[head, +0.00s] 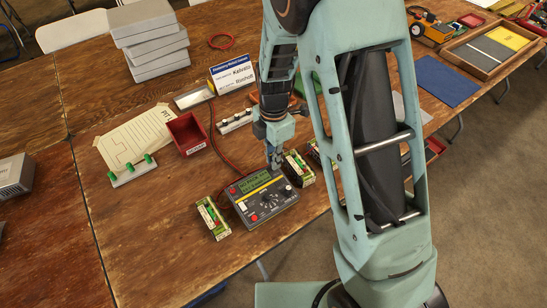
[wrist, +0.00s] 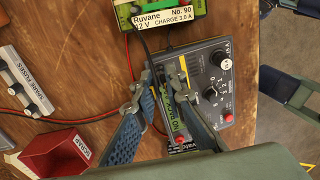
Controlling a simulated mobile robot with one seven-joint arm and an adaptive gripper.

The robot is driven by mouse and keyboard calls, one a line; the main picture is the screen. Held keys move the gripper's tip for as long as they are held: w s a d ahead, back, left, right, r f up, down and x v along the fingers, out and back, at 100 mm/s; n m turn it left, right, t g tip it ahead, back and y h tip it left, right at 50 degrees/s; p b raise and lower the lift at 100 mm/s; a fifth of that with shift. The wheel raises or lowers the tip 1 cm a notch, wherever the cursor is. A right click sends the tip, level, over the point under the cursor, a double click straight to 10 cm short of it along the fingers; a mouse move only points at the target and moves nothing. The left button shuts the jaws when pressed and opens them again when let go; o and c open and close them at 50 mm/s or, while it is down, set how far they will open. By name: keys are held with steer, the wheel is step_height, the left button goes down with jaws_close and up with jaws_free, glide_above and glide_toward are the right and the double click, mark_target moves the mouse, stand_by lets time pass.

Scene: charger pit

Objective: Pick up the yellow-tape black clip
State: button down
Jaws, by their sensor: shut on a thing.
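My gripper (wrist: 163,70) is shut on a small dark clip (wrist: 160,65), with a black lead running up from it in the wrist view. The clip is mostly hidden between the fingertips, and I cannot make out its yellow tape. The gripper is above the left part of the dark charger (wrist: 208,85), which has a knob and a green display reading "NO PACK". In the head view my gripper (head: 273,160) is at the charger's (head: 262,200) far edge, beside a green battery pack (head: 298,168); the clip is too small to tell there.
A labelled green pack (wrist: 170,14) lies above the charger in the wrist view. Another pack (head: 212,218) stands left of the charger. A red scrap box (head: 187,134), a fuse strip (head: 235,121) and red leads are close by. The table's left front is clear.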

steer(key=shift+r, duration=0.45)
step_height(320, 180, up, 2)
steer(key=shift+w+r+p, duration=0.1)
steer(key=shift+p, duration=0.85)
steer(key=s+r+p, duration=0.3)
steer(key=s+r, duration=0.2)
steer(key=s, duration=0.2)
steer(key=s+d+r+p, duration=0.1)
steer(key=s+r+p, duration=0.2)
steer(key=s, duration=0.4)
steer(key=shift+r, duration=0.85)
